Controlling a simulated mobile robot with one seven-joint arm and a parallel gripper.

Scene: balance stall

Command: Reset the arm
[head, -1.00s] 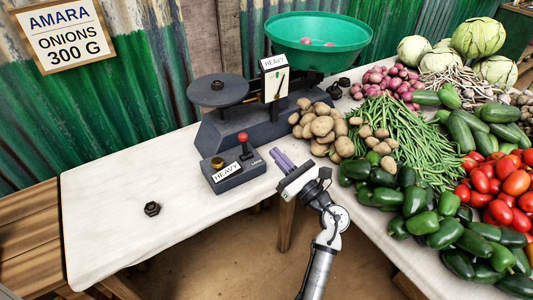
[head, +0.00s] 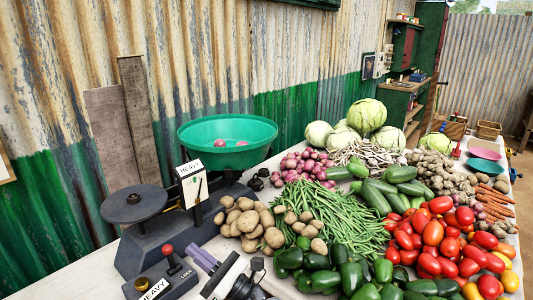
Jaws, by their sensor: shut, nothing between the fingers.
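My gripper (head: 203,259) shows at the bottom of the head view, its purple fingers together and empty. It is just right of the dark lever box (head: 165,279) with a red knob and a HEAVY label, and in front of the balance scale (head: 160,235). The rest of my arm is mostly cut off by the lower edge. The scale has an empty dark plate (head: 133,203) on the left and a green bowl (head: 227,135) with a few onions at the back. A HEAVY card (head: 193,184) stands on the scale.
Potatoes (head: 250,222), green beans (head: 335,215), green peppers (head: 330,275) and tomatoes (head: 435,232) crowd the table to the right. Onions (head: 303,166) and cabbages (head: 365,115) lie behind. A bare strip of white table (head: 85,277) shows at the lower left.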

